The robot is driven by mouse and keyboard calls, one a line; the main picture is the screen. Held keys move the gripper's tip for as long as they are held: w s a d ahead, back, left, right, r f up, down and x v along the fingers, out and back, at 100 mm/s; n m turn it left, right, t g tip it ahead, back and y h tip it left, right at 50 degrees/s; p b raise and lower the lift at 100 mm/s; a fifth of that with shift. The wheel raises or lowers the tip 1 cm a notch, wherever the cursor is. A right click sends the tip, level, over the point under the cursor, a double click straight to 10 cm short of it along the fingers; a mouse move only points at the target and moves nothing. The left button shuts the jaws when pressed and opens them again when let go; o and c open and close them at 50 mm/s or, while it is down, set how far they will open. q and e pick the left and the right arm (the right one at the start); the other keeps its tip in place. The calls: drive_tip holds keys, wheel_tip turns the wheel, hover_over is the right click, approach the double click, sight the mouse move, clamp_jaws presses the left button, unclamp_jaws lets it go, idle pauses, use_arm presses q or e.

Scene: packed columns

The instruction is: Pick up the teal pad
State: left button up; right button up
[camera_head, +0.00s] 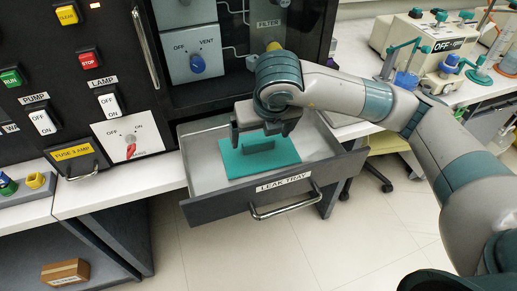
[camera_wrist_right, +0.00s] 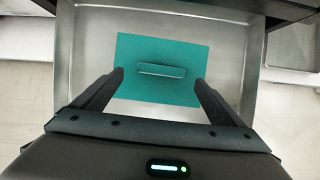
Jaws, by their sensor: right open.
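The teal pad (camera_head: 278,161) lies flat in the open drawer labelled LEAK TRAY (camera_head: 195,168), with a raised teal grip on its top. In the right wrist view the pad (camera_wrist_right: 160,52) shows below the fingers, with its raised grip between them in the picture. My right gripper (camera_head: 263,136) is open and empty above the pad, and hides part of its far side. The same gripper shows in the wrist view (camera_wrist_right: 161,85), its two fingers spread wide. My left gripper is not in view.
The drawer front with its handle (camera_head: 286,204) sticks out into the room. A black cabinet with switches and a VENT panel (camera_head: 192,56) stands behind and left. A white bench (camera_head: 459,92) with instruments is at the right. Open floor lies in front.

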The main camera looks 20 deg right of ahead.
sight(259, 142)
drive_tip(key=shift+w+f, duration=0.2)
drive_tip(key=shift+f, duration=0.25)
drive_tip(key=shift+p+x, duration=0.75)
drive_tip(key=shift+x, duration=1.4)
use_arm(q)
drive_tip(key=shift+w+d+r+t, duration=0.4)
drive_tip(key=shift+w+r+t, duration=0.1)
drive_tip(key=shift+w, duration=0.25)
use_arm(e)
drive_tip(key=shift+d, duration=0.1)
drive_tip(key=shift+r, duration=0.1)
drive_tip(key=c, duration=1.2)
